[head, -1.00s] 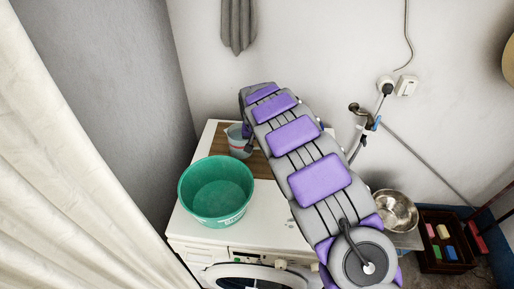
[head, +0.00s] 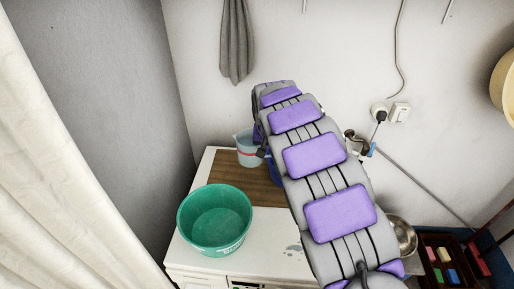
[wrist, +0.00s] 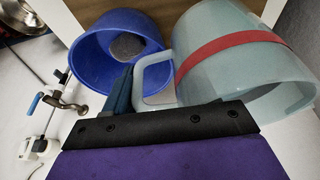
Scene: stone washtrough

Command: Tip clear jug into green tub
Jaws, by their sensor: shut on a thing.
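The clear jug (head: 246,152), pale and see-through with a red band, is over the far left part of the wooden board, roughly upright. It fills the right of the wrist view (wrist: 212,82), with its handle toward my fingers. My gripper (wrist: 122,92) is shut on that handle; in the head view its tip is mostly behind my arm. The jug looks a little raised, but the gap beneath is hard to judge. The green tub (head: 214,222) stands upright on the white machine top, in front and left of the jug. No contents show in it.
A blue container (wrist: 92,52) with a grey round patch inside is close beside the jug, mostly hidden by my arm in the head view. The wooden board (head: 236,186) lies behind the tub. A metal bowl (head: 404,236) and tap (head: 356,140) are to the right; a curtain (head: 70,180) hangs left.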

